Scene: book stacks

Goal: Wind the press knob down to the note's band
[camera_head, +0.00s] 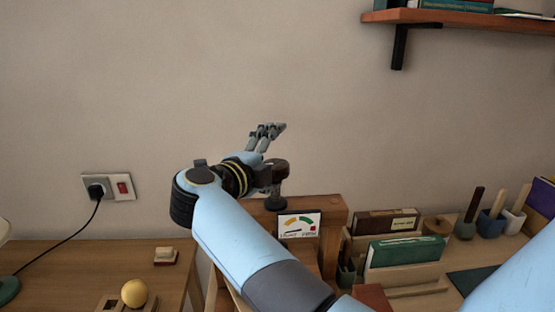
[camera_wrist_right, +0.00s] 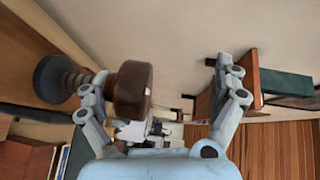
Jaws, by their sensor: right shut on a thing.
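The dark brown press knob (camera_head: 280,168) sits on top of a dark threaded screw above the wooden press (camera_head: 335,212). My right gripper (camera_head: 276,160) is at the knob, shut on it. In the right wrist view the knob (camera_wrist_right: 133,92) lies against the left finger, and the other finger stands well apart from it. The screw (camera_wrist_right: 68,80) shows at the left of that view. A white gauge card (camera_head: 299,225) with a yellow, green and red arc and a needle stands in front of the press. I cannot read its lettering. My left gripper is out of view.
A yellow ball (camera_head: 134,293) and a small stamp-like block (camera_head: 166,256) are on the left desk. To the right are a green book (camera_head: 405,252) in a rack and several pots with handles. A shelf (camera_head: 460,20) hangs at upper right.

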